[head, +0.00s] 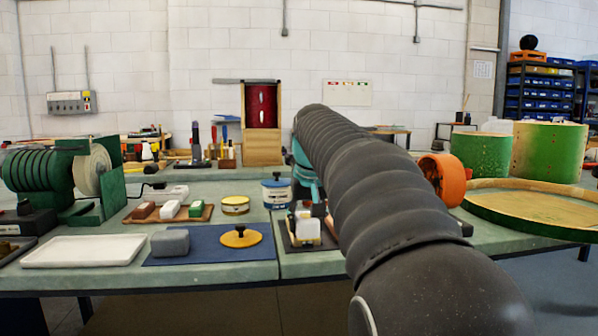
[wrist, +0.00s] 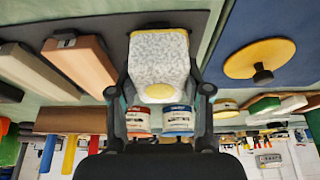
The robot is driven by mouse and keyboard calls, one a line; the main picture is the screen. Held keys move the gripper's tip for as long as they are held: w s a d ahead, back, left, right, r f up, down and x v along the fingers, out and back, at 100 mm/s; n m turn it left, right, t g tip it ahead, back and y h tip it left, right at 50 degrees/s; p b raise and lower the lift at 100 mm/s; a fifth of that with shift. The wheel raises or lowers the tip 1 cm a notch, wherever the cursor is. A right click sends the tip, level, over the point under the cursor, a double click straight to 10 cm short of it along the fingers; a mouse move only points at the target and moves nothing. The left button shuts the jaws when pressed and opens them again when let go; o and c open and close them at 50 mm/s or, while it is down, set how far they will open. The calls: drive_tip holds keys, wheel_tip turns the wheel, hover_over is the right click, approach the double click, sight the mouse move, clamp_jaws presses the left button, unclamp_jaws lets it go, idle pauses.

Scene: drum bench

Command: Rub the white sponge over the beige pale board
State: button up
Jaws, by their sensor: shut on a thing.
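The white sponge (wrist: 160,55), speckled with yellow edges, is between the fingers of my gripper (wrist: 158,92), which is shut on it. The sponge also shows in the head view (head: 306,228), over a dark mat (head: 288,244); I cannot tell whether it touches the mat. In the wrist view, a flat pale beige board (wrist: 35,72) lies at the left, apart from the sponge, and is probably the task's board. A brown block with a pale top (wrist: 80,62) lies between them. My arm hides this area in the head view.
Left of the sponge, a blue mat (head: 205,252) holds a grey block (head: 170,242) and a yellow knobbed disc (head: 240,237). A white tray (head: 82,250) lies farther left. Paint tins (head: 277,193) stand behind. Green drums (head: 548,150) and an orange ring (head: 447,180) are at right.

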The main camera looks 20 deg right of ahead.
drive_tip(key=shift+s+a, duration=0.2)
drive_tip(key=shift+s, duration=0.35)
drive_tip(key=shift+s+d, duration=0.1)
drive_tip(key=shift+w+d+r, duration=0.1)
drive_tip(key=shift+w+d, duration=0.05)
drive_tip(key=shift+w, duration=0.35)
drive_tip(key=shift+w+d+p, duration=0.1)
drive_tip(key=shift+w+p, duration=0.4)
drive_tip(key=shift+w, duration=0.35)
drive_tip(key=shift+s, duration=0.15)
drive_tip(key=shift+s+a, duration=0.15)
drive_tip(key=shift+s, duration=0.35)
drive_tip(key=shift+s+a, duration=0.15)
drive_tip(key=shift+s, duration=0.6)
wheel_tip(320, 180, up, 3)
drive_tip(key=shift+r+p, duration=0.2)
drive_tip(key=shift+p, duration=0.35)
drive_tip(key=shift+r, duration=2.3)
